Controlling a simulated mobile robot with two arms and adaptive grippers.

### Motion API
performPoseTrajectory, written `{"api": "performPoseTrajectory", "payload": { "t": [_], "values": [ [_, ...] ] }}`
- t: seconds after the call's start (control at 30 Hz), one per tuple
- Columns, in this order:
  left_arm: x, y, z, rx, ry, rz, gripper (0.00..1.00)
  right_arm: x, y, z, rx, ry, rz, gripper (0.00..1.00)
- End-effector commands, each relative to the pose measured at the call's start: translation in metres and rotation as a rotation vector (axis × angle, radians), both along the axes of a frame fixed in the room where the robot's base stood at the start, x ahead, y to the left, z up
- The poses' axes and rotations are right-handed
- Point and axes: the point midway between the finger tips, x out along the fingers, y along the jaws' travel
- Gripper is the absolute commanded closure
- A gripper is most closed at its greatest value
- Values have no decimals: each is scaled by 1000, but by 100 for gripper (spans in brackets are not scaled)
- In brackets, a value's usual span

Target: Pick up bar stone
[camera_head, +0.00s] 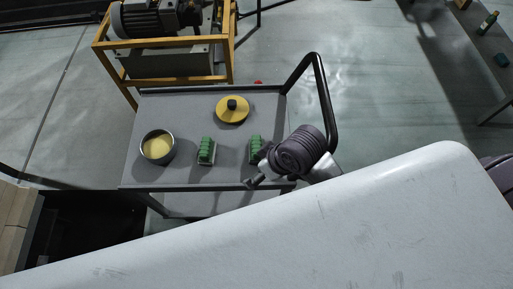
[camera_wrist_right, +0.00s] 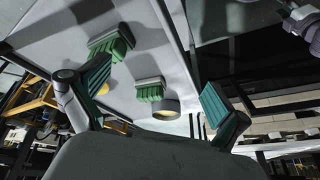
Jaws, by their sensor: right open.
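Two green ribbed blocks on pale grey bases lie on the grey cart top; either may be the bar stone. One block (camera_head: 206,150) is at the middle and the other (camera_head: 256,146) is to its right, beside my right gripper (camera_head: 256,169). In the right wrist view, the nearer block (camera_wrist_right: 110,42) is upper left and the farther block (camera_wrist_right: 150,91) is lower, beyond the fingers. My right gripper (camera_wrist_right: 153,92) is open, its two green-padded fingers apart with nothing gripped. My left gripper is not seen in the head view.
A dark bowl with yellow inside (camera_head: 157,147) stands at the cart's left. A yellow disc with a black knob (camera_head: 232,109) lies at the back. The cart's black handle (camera_head: 322,90) rises at the right. A yellow-framed motor (camera_head: 150,20) stands behind. A large white surface (camera_head: 300,220) fills the foreground.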

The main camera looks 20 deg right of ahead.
Motion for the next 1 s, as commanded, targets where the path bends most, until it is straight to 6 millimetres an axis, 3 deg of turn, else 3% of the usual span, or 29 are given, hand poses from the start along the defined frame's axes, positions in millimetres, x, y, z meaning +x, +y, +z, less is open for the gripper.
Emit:
{"api": "performPoseTrajectory", "payload": {
  "t": [0.1, 0.27, 0.37, 0.5, 0.73, 0.87, 1.0],
  "values": [
    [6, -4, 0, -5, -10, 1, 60, 23, 25, 9, -3, -16, 160, 0],
    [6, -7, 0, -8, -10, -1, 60, 52, 45, 18, -75, 0, 426, 0],
    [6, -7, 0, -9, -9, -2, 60, 71, 37, 22, -161, 38, 566, 0],
    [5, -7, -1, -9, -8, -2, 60, 96, 10, 31, -274, 107, 669, 0],
    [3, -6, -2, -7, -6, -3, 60, 116, -22, 43, -360, 181, 714, 0],
    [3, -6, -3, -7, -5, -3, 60, 117, -24, 30, -366, 189, 718, 0],
    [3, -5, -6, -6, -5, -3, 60, 117, -24, 2, -366, 191, 716, 0]
  ]
}}
